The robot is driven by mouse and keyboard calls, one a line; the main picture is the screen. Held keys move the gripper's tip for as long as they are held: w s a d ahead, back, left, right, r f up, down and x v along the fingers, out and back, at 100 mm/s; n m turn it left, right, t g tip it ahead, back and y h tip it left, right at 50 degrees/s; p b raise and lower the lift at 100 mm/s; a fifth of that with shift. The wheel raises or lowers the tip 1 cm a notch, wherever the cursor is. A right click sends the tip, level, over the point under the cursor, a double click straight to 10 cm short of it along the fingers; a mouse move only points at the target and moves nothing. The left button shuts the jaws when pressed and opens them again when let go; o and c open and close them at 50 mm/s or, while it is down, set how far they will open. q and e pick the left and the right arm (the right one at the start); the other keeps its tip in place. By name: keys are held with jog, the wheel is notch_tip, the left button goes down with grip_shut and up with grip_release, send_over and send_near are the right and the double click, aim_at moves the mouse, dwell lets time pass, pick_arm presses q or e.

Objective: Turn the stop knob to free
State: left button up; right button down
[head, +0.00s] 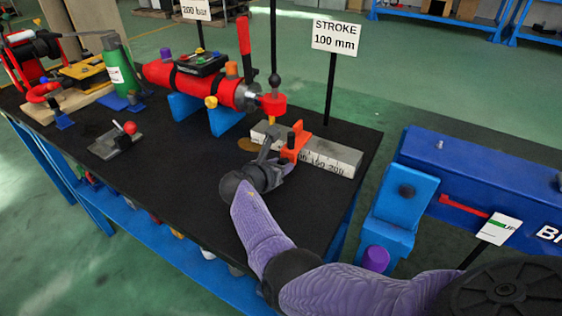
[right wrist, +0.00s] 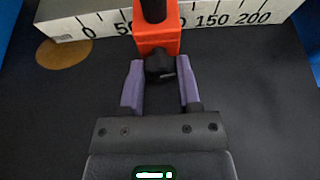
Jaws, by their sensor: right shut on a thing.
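An orange stop (head: 295,142) sits on a white block marked as a ruler (head: 340,157) near the table's right end. The right wrist view shows the stop (right wrist: 157,40) up close, near the 100 mark, with a black knob (right wrist: 160,67) on its near face. My right gripper (head: 280,150) reaches in from the front. Its two purple fingers stand on either side of the knob, and it is shut on it. The knob is mostly hidden in the head view, and I cannot read any free mark on it. My left gripper is not in view.
A red cylinder (head: 190,82) on blue stands lies behind, with a red hook fitting (head: 273,103) above the block's left end. A "STROKE 100 mm" sign (head: 336,37) stands behind. A blue machine (head: 480,185) is at the right.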

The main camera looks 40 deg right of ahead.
jog(key=shift+w+f+n+g, duration=0.1)
jog(key=shift+n+g, duration=0.4)
jog(key=shift+n, duration=0.4)
jog(key=shift+n+h+b, duration=0.4)
jog(key=shift+g, duration=0.3)
jog(key=shift+c, duration=1.5)
grip_release()
